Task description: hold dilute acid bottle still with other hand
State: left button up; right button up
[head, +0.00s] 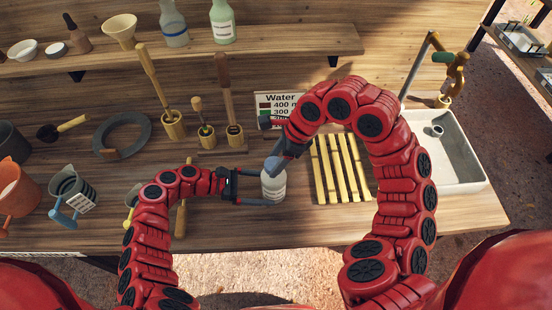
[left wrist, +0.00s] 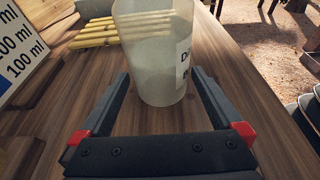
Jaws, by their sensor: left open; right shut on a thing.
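The dilute acid bottle (head: 273,186), pale and translucent, stands upright on the workbench. In the left wrist view the bottle (left wrist: 155,55) shows part of a white label with dark letters at its right; its top is out of that picture. My left gripper (head: 265,189) is open, with its fingers reaching to either side of the bottle's body. The left wrist view shows its fingers (left wrist: 160,85) flanking the bottle, with a gap at the left. My right gripper (head: 276,163) comes down from above and is shut on the bottle's top, hiding the cap.
A yellow slatted rack (head: 341,168) lies just right of the bottle, with a white sink (head: 452,160) beyond it. Wooden holders with tools (head: 206,135) and a Water sign (head: 280,100) stand behind. Jugs (head: 70,190) stand at the left. A shelf (head: 190,52) runs along the back.

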aim_at(274, 163)
pick_arm(q)
jog(key=v, duration=0.9)
jog(key=shift+a+r, duration=0.2)
jog(key=shift+a, duration=0.35)
pick_arm(e)
jog(key=o, duration=1.4)
pick_arm(q)
jog(key=shift+f+b, duration=0.4)
jog(key=shift+f, duration=0.05)
pick_arm(e)
jog(key=v, duration=0.3)
jog(key=shift+w, duration=0.15)
pick_arm(q)
notch_tip(274, 163, up, 15)
jog(key=p, duration=1.5)
pick_arm(e)
jog(key=v, duration=1.4)
jog(key=shift+s+r, duration=0.2)
jog(key=shift+r, duration=0.05)
